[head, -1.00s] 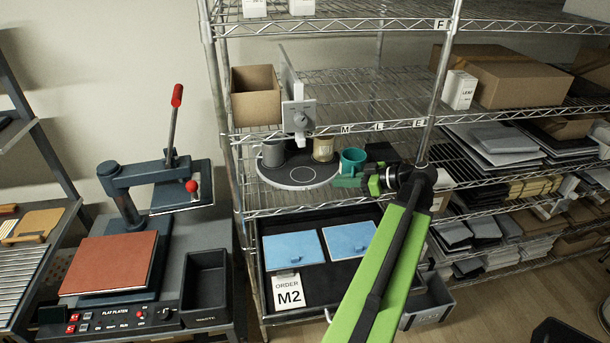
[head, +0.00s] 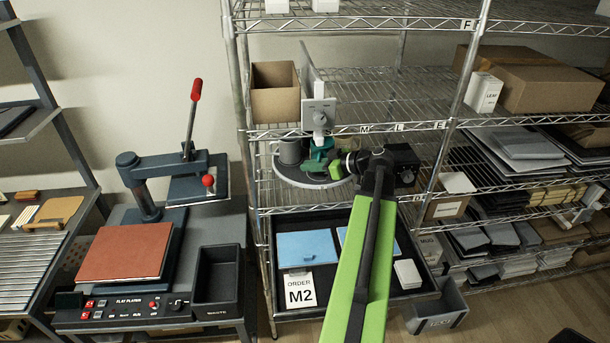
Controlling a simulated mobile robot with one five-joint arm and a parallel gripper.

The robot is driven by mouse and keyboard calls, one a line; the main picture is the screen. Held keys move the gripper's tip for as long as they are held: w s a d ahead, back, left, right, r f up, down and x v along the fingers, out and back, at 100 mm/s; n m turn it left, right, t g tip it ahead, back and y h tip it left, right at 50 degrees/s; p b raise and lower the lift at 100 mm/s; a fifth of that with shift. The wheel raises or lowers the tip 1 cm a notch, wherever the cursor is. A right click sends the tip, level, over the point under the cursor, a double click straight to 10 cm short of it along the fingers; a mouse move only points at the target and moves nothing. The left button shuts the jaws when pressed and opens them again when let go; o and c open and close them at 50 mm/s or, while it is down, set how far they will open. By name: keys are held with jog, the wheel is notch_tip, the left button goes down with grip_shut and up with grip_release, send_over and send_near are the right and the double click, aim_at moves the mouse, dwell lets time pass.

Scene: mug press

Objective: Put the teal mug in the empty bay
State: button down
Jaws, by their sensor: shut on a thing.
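The teal mug (head: 322,148) is on the middle shelf, partly hidden behind a white bracket and my gripper. My gripper (head: 312,167) is shut on it, reaching in from the right over the round dark turntable with a pale rim (head: 300,183). The mug is over or on the turntable; I cannot tell whether it touches. A grey mug (head: 290,152) stands on the turntable, just left of the teal one. The tan mug is hidden. My gripper and arm cover much of the turntable, so the empty bay does not show clearly.
A white panel with a knob (head: 319,108) hangs down in front of the turntable, close to the teal mug. A cardboard box (head: 275,95) sits on the shelf above. Below is a dark tray (head: 340,216) with blue pads. A press (head: 150,210) stands left.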

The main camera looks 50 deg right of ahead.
aim_at(306, 183)
jog(key=f+b, duration=0.2)
jog(key=w+f+b, duration=0.1)
jog(key=f+b, duration=0.1)
jog(key=shift+w+a, duration=0.15)
jog(key=shift+r, duration=0.25)
jog(key=shift+f, duration=0.2)
jog(key=c, duration=1.5)
grip_release()
jog(key=shift+r, duration=0.1)
jog(key=shift+r+p, duration=0.3)
jog(key=shift+p, duration=0.1)
jog(key=p+v, duration=0.4)
jog(key=v, duration=0.8)
jog(key=shift+f, duration=0.1)
